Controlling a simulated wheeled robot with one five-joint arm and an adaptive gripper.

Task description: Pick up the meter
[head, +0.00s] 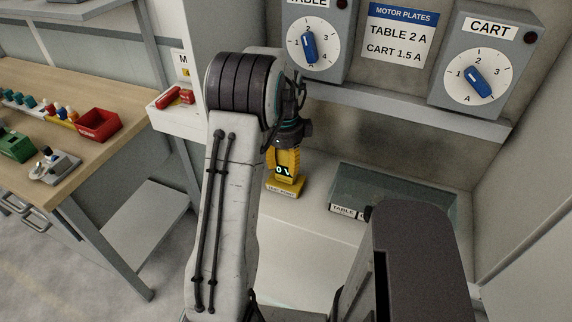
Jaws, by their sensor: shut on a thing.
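The yellow meter (285,158) is upright in the middle of the head view, with a dark display reading "0 V". My gripper (283,150) comes down on it from above and is shut on its upper part. My arm and wrist hide much of the fingers and part of the meter's left side. A yellow base with a small label (283,191) is directly below the meter. I cannot tell whether the meter touches it.
A glass-topped box (400,182) labelled "TABLE" lies right of the meter. Dial panels labelled "TABLE" (309,45) and "CART" (477,82) stand behind. A wooden bench (85,90) with a red bin (96,125) is at left. The pale surface in front of the meter looks clear.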

